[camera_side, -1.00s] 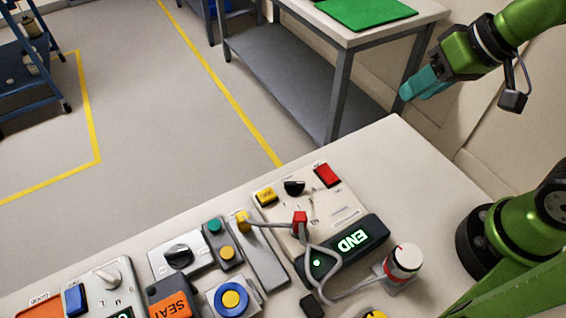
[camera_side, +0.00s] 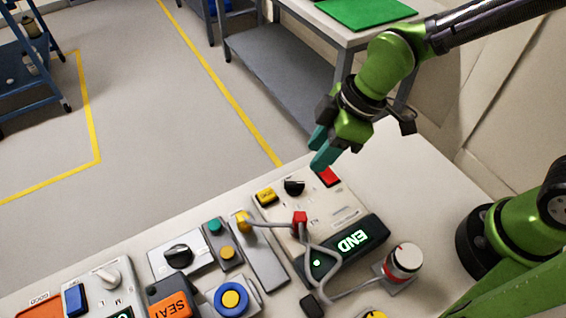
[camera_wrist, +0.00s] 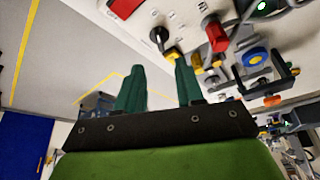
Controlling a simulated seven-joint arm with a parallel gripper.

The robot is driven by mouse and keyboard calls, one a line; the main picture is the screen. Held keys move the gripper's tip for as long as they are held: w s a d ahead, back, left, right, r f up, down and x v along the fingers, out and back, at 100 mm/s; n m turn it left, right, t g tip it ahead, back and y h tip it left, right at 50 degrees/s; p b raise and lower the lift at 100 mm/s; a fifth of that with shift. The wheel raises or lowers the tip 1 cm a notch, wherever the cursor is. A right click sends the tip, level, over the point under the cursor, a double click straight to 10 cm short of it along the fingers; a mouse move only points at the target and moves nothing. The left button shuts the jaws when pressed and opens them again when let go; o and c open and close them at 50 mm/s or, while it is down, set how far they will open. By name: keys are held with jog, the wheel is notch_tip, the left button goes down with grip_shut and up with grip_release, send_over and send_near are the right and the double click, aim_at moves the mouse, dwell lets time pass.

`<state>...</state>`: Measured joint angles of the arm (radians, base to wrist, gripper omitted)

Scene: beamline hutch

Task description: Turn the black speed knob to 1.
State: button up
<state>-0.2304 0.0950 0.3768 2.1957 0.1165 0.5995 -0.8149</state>
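A black knob (camera_side: 293,187) stands on a pale control box (camera_side: 338,205), between a yellow button (camera_side: 266,196) and a red rocker (camera_side: 328,176). A second black knob (camera_side: 178,255) sits on a grey box further left. I cannot read the labels to tell which is the speed knob, nor either one's setting. My gripper (camera_side: 315,158) is open and empty, its teal fingers pointing down, above the back of the pale box and apart from the knob. In the wrist view the first black knob (camera_wrist: 158,37) shows beyond the gap between the fingers (camera_wrist: 160,64).
Other switch boxes crowd the left. The bench behind my gripper is clear.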

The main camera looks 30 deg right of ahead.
aim_at(295, 183)
jog(key=x, duration=0.9)
jog(key=shift+f, duration=0.1)
jog(key=shift+c, duration=0.4)
grip_shut()
